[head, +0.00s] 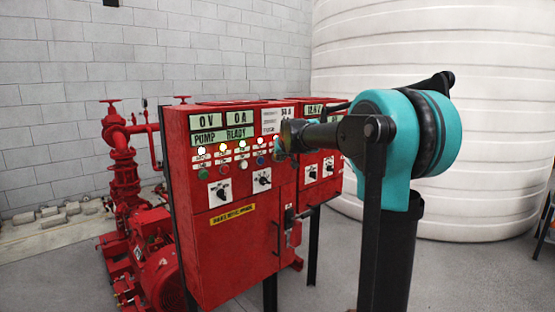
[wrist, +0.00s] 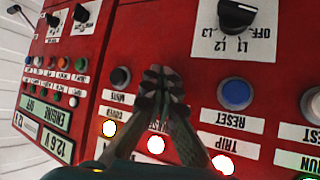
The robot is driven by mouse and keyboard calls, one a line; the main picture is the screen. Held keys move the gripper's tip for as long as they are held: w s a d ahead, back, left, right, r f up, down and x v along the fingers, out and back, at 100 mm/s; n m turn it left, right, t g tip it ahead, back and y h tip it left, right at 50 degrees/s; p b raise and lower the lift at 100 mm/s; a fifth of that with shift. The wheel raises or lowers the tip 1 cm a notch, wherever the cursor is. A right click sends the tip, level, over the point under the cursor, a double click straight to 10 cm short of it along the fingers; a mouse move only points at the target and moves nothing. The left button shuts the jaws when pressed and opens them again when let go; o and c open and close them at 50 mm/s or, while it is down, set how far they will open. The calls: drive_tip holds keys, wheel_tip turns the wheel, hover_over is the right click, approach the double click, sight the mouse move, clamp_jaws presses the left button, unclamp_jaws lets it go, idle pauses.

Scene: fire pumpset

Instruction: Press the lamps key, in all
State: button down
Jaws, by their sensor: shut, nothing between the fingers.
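My gripper is shut and empty, and its fingertips (wrist: 165,88) are together in front of the red control panel (wrist: 195,95) in the wrist view. In the head view my gripper (head: 281,146) is at the right end of the panel's row of keys. The fingertips lie between a black key (wrist: 121,77) on the left and a blue key (wrist: 235,94) marked RESET on the right. They cover the panel there, so any key behind them is hidden. The black key's label is too small to read surely, so I cannot tell which key is the lamps key. I cannot tell whether the fingertips touch anything.
A rotary switch (wrist: 236,14) sits above the keys in the wrist view, with lit lamps (wrist: 156,145) below. A second red cabinet (wrist: 55,70) adjoins on the left. The head view shows red pump piping (head: 122,160) and a large white tank (head: 480,150).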

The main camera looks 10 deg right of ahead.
idle(0.4)
drive_tip(key=shift+s+d, duration=0.5)
drive_tip(key=shift+s, duration=0.15)
drive_tip(key=s+d, duration=0.1)
drive_tip(key=s, duration=0.1)
drive_tip(key=s+d, duration=0.2)
idle(0.5)
idle(0.4)
drive_tip(key=s+d+f+g, duration=0.1)
drive_tip(key=s+f+g, duration=0.2)
drive_tip(key=s+f, duration=1.3)
drive_tip(key=s+d+f+m+g+h, duration=0.1)
drive_tip(key=s+d+f+g, duration=0.1)
drive_tip(key=s+f, duration=1.5)
drive_tip(key=s+g, duration=0.1)
drive_tip(key=s, duration=0.5)
drive_tip(key=shift+s+f+g, duration=0.2)
drive_tip(key=shift+s+g, duration=0.1)
drive_tip(key=shift+s, duration=0.05)
